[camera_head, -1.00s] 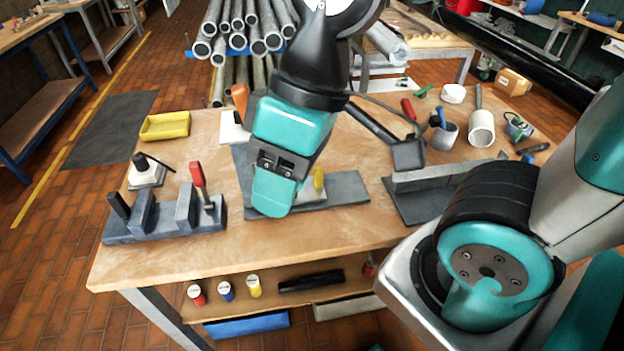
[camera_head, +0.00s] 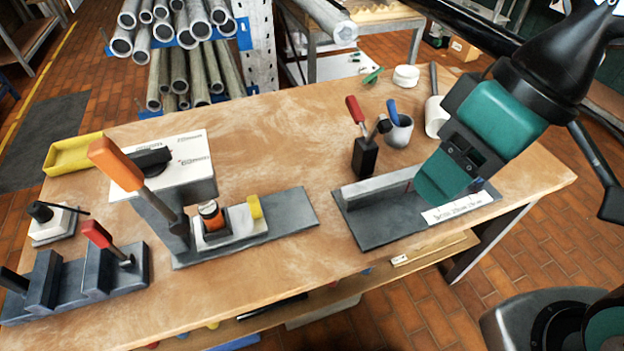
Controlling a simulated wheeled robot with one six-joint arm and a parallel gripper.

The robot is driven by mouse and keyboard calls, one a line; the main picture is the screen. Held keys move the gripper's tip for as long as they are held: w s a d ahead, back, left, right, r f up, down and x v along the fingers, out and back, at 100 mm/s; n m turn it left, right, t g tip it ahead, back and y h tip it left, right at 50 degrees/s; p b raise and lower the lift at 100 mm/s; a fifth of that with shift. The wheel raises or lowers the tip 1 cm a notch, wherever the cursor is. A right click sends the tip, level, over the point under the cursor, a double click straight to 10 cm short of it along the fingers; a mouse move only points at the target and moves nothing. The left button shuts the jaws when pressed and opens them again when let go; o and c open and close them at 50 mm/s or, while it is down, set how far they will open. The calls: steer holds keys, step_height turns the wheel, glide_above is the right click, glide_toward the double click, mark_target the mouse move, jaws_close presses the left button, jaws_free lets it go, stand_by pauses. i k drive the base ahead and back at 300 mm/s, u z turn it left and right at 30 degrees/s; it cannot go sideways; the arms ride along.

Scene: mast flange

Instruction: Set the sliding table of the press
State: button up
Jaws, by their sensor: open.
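The press (camera_head: 178,185) stands on the bench, with a long orange lever (camera_head: 115,163) leaning up to the left and a printed pale top. At its foot, a light grey sliding table (camera_head: 229,236) with a yellow knob (camera_head: 254,207) sits on a dark base plate (camera_head: 290,215). A small orange-and-black cylinder (camera_head: 212,216) stands on the sliding table, under the front of the press. My gripper (camera_head: 443,188) is open, well to the right of the press, above or in front of a grey angled fixture (camera_head: 375,212). The gap between its fingers is mostly hidden from this angle.
A white scale strip (camera_head: 458,208) lies by the angled fixture. A black block with a red-handled tool (camera_head: 364,150) and a grey cup (camera_head: 398,131) stand behind it. A yellow tray (camera_head: 72,155) and a dark notched block (camera_head: 75,285) are at left. The front middle of the bench is clear.

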mark_target(246, 220)
steer(key=z, duration=0.15)
steer(key=k, duration=0.85)
steer(key=u, duration=1.15)
